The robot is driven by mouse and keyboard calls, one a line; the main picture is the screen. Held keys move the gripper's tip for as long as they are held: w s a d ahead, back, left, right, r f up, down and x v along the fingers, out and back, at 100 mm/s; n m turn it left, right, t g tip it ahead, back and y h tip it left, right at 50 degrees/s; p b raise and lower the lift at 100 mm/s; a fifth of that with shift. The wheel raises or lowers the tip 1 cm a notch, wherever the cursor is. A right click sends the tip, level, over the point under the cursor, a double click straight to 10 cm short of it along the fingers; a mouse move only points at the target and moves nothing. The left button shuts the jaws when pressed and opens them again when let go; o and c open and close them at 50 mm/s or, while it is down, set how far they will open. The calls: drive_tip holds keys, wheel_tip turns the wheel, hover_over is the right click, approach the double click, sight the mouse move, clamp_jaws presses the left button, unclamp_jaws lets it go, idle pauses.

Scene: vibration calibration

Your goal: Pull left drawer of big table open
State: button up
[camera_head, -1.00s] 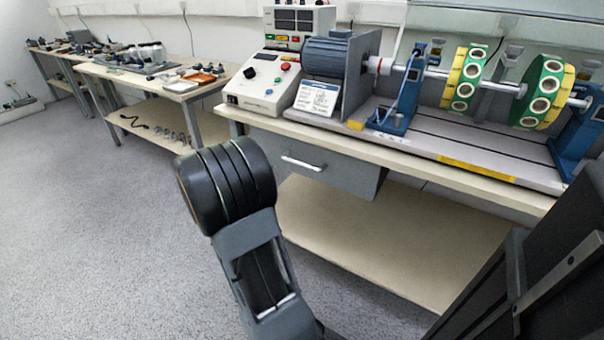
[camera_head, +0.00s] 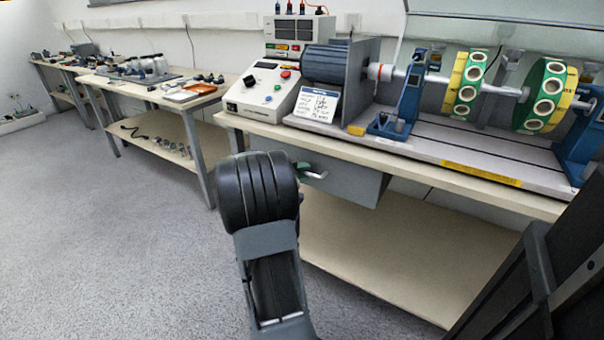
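The big table (camera_head: 440,178) has a grey drawer (camera_head: 352,184) under the left part of its top. The drawer looks shut. Its pale bar handle (camera_head: 318,176) shows just right of my black and grey arm; the left part of the drawer front is hidden behind the arm. A small green and dark piece at the handle's left end appears to be part of my gripper (camera_head: 303,167). The rest of the gripper is hidden behind my arm. I cannot tell whether its fingers are open or shut, or whether they touch the handle.
A control box (camera_head: 264,92), a motor (camera_head: 327,64) and a shaft rig with green and yellow discs (camera_head: 467,84) stand on the big table. A lower shelf (camera_head: 400,255) lies below the drawer. A second table (camera_head: 150,92) stands at left. The grey floor (camera_head: 120,250) in front is clear.

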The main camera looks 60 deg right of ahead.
clamp_jaws()
idle(0.5)
